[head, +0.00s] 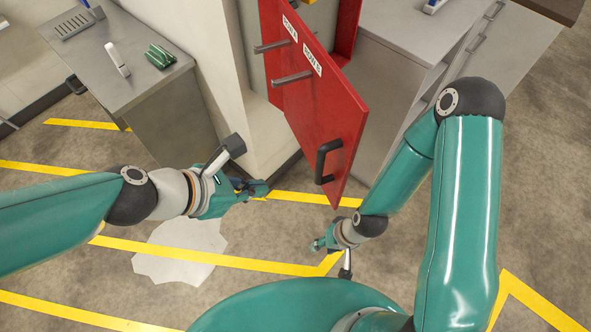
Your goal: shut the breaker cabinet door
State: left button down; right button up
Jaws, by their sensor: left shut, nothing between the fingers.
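The red breaker cabinet door (325,115) stands swung open, its free edge pointing toward me. It has a black handle (321,162) near that edge. Two grey bars stick out beside white labels on its face. Part of the red cabinet (346,30) shows behind the door; the rest is hidden or out of frame. My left gripper (262,187) is shut and empty, to the left of the handle and apart from the door in the picture. My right gripper (317,245) is below the door's lower corner, small and partly hidden by its wrist, so its fingers are unclear.
A grey counter (120,85) at the left holds a white device (117,58) and a green striped packet (160,56). A pale wall column (205,60) stands left of the door, grey drawers (395,75) to the right. A white patch (180,255) lies on the yellow-striped floor.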

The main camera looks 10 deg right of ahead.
pick_arm(q)
jog(key=b, duration=0.5)
send_near(316, 175)
jog(key=x, duration=0.5)
jog(key=shift+a+f, duration=0.1)
jog(key=shift+f, duration=0.35)
jog(key=shift+w+d, duration=0.2)
jog(key=shift+d, duration=0.3)
